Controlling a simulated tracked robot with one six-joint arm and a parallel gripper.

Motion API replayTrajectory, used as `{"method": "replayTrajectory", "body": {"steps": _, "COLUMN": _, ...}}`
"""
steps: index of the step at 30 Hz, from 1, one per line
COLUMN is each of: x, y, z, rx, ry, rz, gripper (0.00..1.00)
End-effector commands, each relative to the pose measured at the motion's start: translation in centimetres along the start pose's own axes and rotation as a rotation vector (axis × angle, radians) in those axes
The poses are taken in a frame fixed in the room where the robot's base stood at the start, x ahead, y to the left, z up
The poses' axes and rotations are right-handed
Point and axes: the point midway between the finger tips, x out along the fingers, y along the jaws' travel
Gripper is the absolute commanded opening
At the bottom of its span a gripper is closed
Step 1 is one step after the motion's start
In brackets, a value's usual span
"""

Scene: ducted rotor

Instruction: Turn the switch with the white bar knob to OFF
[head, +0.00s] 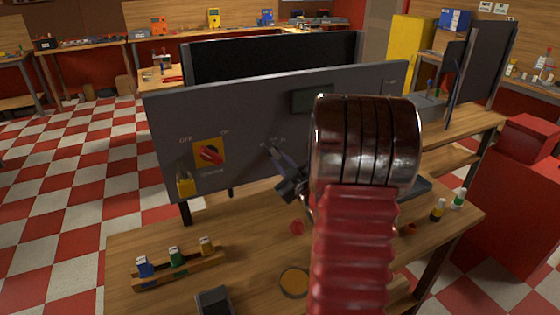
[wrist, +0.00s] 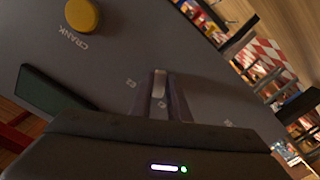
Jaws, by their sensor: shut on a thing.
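The switch's white bar knob (wrist: 159,84) shows in the wrist view as a narrow pale strip between my fingers. My gripper (wrist: 160,98) is shut on it, with one dark finger on each side. In the head view my gripper (head: 271,154) reaches the front of the grey panel (head: 240,125); the knob there is hidden behind the fingers. Small pale labels show on the panel around the knob, too small and blurred to read, so I cannot tell which position the knob points to.
A red rotary knob (head: 209,154) on a yellow plate and a yellow padlock (head: 186,184) are on the panel's left. A yellow round part (wrist: 82,15) is marked CRANK. A dark display (head: 312,99) is above. A rack (head: 180,270) with small bottles stands on the bench.

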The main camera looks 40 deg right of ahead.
Motion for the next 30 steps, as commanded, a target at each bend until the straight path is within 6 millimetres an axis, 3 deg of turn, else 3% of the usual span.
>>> {"method": "replayTrajectory", "body": {"steps": 15, "x": -0.07, "y": -0.64, "z": 0.09, "rx": 0.414, "ry": -0.005, "rz": -0.005, "gripper": 0.00}}
{"method": "replayTrajectory", "body": {"steps": 30, "x": -0.08, "y": -0.76, "z": 0.08, "rx": 0.548, "ry": -0.006, "rz": -0.005, "gripper": 0.00}}
